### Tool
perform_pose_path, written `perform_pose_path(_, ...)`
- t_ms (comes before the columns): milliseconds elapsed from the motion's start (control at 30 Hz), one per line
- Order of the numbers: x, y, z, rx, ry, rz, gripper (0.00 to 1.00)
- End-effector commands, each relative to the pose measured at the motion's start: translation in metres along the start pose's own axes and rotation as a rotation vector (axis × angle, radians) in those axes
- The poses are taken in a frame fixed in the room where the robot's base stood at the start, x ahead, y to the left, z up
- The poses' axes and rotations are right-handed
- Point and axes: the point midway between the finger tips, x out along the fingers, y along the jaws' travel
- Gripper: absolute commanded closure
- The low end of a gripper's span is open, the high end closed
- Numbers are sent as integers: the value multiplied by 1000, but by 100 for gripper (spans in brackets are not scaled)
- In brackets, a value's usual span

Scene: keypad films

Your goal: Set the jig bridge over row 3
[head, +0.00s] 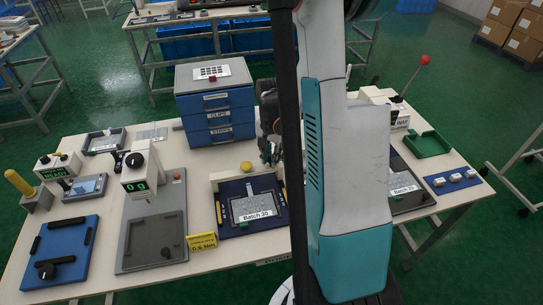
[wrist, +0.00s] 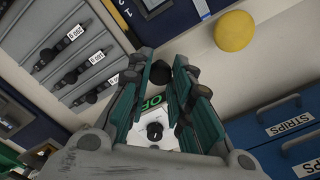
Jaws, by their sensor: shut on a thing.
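Row 3 is not readable.
Blue drawers (head: 215,103) stand behind. A grey plate (wrist: 62,22) with several labelled black bars and a white box (wrist: 145,133) with a green display are near the gripper. A yellow sign (head: 202,242) and grey stand (head: 152,243) lie left; a green tray (head: 428,145) lies right.

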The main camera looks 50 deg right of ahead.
Motion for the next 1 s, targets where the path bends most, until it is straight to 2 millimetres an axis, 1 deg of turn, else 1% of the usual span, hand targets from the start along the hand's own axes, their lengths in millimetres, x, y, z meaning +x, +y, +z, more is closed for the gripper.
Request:
perform_pose_path(133,1,14,14,0,0,1,100)
perform_pose_path(400,1,60,60,0,-1,1,100)
perform_pose_path(500,0,70,70,0,-1,1,100)
perform_pose_path(633,0,77,77,0,-1,0,100)
perform_pose_path(933,0,78,78,0,0,0,100)
perform_pose_path(967,0,78,78,0,0,0,76)
perform_pose_path(1000,0,78,78,0,0,0,67)
